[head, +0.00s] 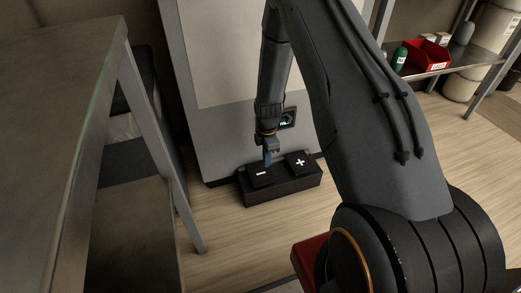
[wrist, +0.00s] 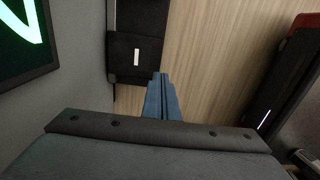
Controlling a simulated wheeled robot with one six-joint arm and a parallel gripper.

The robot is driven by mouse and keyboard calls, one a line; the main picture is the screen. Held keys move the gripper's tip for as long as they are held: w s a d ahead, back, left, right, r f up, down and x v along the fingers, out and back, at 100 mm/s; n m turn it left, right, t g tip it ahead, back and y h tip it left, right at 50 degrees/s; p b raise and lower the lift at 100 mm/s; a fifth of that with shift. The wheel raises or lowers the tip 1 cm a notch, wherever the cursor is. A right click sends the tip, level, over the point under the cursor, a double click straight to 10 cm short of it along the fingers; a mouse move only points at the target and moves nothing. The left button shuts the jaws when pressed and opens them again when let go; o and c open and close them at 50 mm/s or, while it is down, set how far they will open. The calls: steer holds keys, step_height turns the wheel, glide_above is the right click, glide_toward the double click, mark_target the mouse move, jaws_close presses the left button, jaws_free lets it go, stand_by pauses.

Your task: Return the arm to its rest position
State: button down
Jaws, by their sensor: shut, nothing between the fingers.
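My gripper (head: 267,158) hangs from my arm, pointing down above a black box (head: 282,192) on the floor. Its blue fingers are shut with nothing between them, as the wrist view (wrist: 161,82) also shows. The box carries a minus pad (head: 260,175) and a plus pad (head: 299,161). The fingertips are over or close to the minus pad; I cannot tell whether they touch it. In the wrist view the minus pad (wrist: 130,57) lies just left of the fingertips.
A grey cabinet (head: 225,130) stands behind the box, with a small lit display (head: 288,117), large in the wrist view (wrist: 22,30). A metal table (head: 60,110) is at left. A shelf with a red bin (head: 427,55) is at right. Wooden floor is clear around the box.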

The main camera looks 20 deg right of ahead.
steer(key=s+a+r+m, duration=0.3)
steer(key=s+a+r, duration=0.2)
steer(key=a+r, duration=0.55)
steer(key=s+a+r+m, duration=0.2)
steer(key=s+a+r, duration=0.4)
steer(key=a+r, duration=0.45)
steer(key=s+a+r+m, duration=0.3)
steer(key=s+r, duration=0.2)
steer(key=s, duration=0.6)
steer(key=s+a+r+m, duration=0.3)
steer(key=s+r, duration=0.3)
steer(key=s, duration=0.5)
steer(key=d+r+m+p, duration=0.4)
steer(key=d+r+p, duration=0.6)
steer(key=r+p, duration=0.35)
steer(key=d+r+m+p, duration=0.3)
steer(key=d+r+p, duration=0.7)
steer(key=r+p, duration=0.3)
steer(key=a+f+n+b, duration=0.3)
steer(key=a+f+b, duration=0.6)
steer(key=b, duration=0.8)
steer(key=shift+w+f+y, duration=0.2)
steer(key=shift+f+y, duration=0.1)
steer(key=shift+f, duration=0.75)
